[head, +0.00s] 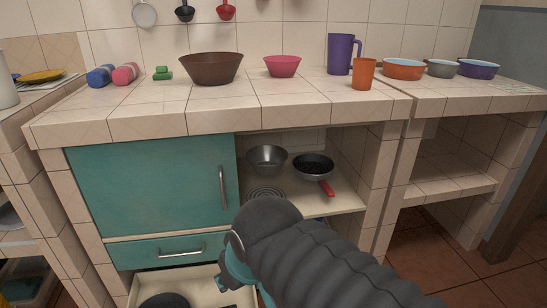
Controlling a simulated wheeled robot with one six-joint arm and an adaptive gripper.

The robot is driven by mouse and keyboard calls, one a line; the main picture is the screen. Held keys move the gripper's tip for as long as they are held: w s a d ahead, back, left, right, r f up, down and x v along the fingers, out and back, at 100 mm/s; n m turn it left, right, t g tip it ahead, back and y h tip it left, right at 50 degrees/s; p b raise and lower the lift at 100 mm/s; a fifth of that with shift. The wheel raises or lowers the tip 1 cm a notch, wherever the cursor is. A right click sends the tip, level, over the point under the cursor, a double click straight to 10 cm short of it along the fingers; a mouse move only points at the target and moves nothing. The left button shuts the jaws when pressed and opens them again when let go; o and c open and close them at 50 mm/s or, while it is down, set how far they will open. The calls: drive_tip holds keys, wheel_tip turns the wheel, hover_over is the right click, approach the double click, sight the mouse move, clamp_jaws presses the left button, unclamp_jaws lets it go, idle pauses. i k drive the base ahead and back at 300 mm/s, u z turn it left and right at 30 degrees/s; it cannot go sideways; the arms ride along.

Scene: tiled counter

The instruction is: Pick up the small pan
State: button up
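A small dark pan (314,165) with a red handle sits on the shelf inside the open part of the counter, its handle pointing toward the front right. Another dark round thing (164,301), perhaps a pan, lies in the open drawer and is cut off by the bottom edge. My gripper (222,284) is over the right part of the drawer, mostly hidden behind my dark ribbed arm. It is apart from the pan on the shelf. Whether its fingers are open or shut does not show.
A grey metal bowl (267,159) stands left of the pan, near a coiled rack (266,194). The cream drawer (205,275) is pulled out below a closed teal door (150,190). Bowls, a purple jug (340,55) and an orange cup (363,74) stand on the tiled counter.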

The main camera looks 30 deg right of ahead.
sight(312, 166)
drive_tip(key=z, duration=0.3)
drive_tip(key=k, duration=0.15)
drive_tip(key=z, duration=0.95)
